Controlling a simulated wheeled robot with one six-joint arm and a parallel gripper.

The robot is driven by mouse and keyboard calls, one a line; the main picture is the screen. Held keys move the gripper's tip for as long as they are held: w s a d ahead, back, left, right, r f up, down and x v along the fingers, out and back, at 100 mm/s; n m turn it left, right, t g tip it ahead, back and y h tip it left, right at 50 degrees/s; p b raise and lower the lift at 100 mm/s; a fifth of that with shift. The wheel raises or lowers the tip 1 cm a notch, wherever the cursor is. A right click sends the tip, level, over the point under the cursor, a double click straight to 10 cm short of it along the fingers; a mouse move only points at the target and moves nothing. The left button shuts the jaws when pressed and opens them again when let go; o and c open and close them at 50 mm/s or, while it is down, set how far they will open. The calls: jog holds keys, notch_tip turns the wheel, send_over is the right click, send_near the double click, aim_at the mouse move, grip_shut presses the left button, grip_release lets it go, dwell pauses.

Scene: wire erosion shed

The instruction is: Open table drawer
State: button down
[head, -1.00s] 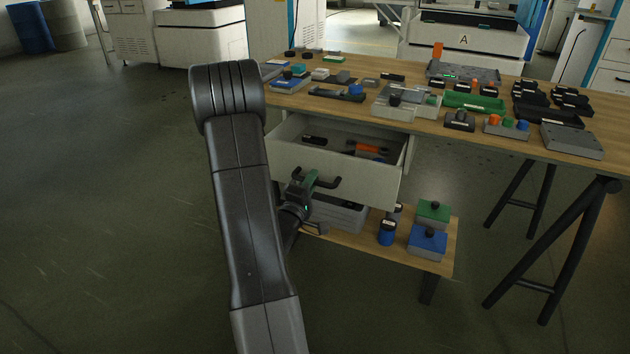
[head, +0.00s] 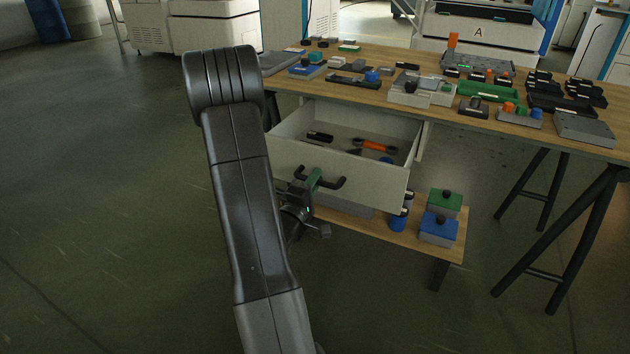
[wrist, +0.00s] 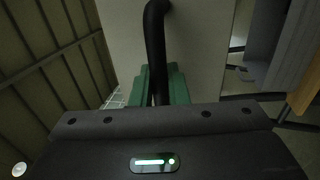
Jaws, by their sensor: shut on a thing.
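The white table drawer (head: 340,176) is pulled out under the wooden table in the head view, with its inside showing. A black bar handle (head: 332,183) is on its front. My gripper (head: 314,180), with green fingers, is shut on the handle near its middle. In the wrist view the black handle (wrist: 155,50) runs between the green fingers (wrist: 165,88), and the pale drawer front (wrist: 200,45) is behind it. Inside the drawer lie an orange-and-black tool (head: 375,146) and a small black item (head: 320,137).
The wooden tabletop (head: 420,118) holds many parts and trays. A lower shelf (head: 400,237) under the drawer carries a green-topped box (head: 445,203), a blue box (head: 438,232) and a blue container (head: 398,221). Black table legs (head: 570,240) stand at right. Open floor (head: 110,220) lies at left.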

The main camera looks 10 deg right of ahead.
jog(key=c, duration=1.5)
grip_release()
jog(key=p+v, duration=0.1)
jog(key=v, duration=1.3)
jog(key=shift+w, duration=0.1)
jog(key=b+x, duration=0.1)
jog(key=x, duration=1.3)
